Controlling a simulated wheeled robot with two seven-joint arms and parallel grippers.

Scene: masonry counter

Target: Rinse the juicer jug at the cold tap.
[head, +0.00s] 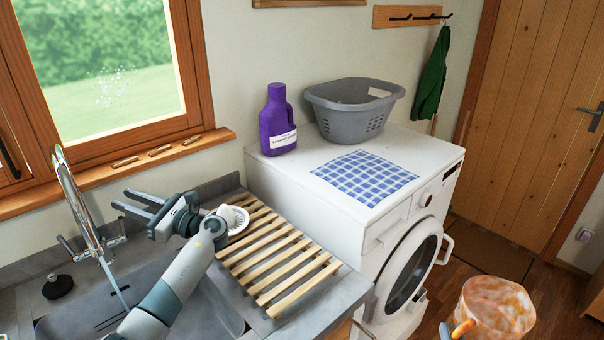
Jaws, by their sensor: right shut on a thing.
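The juicer jug (497,308), mottled orange and white, is at the bottom right, in front of the washing machine and apart from the sink. My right gripper (458,330) is shut on it at its left side, mostly cut off by the lower edge. The tall curved tap (72,190) stands at the left, with a thin stream of water running down into the grey sink (75,318). My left gripper (121,198) is open and empty beside the tap, its fingers pointing left. My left forearm hides part of the sink.
A slatted wooden rack (283,262) lies right of the sink, with a white juicer cone (233,217) on it. The washing machine (425,212) bears a purple bottle (277,120), checked cloth (365,178) and grey basket (352,112). A dark plug (58,286) lies behind the sink.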

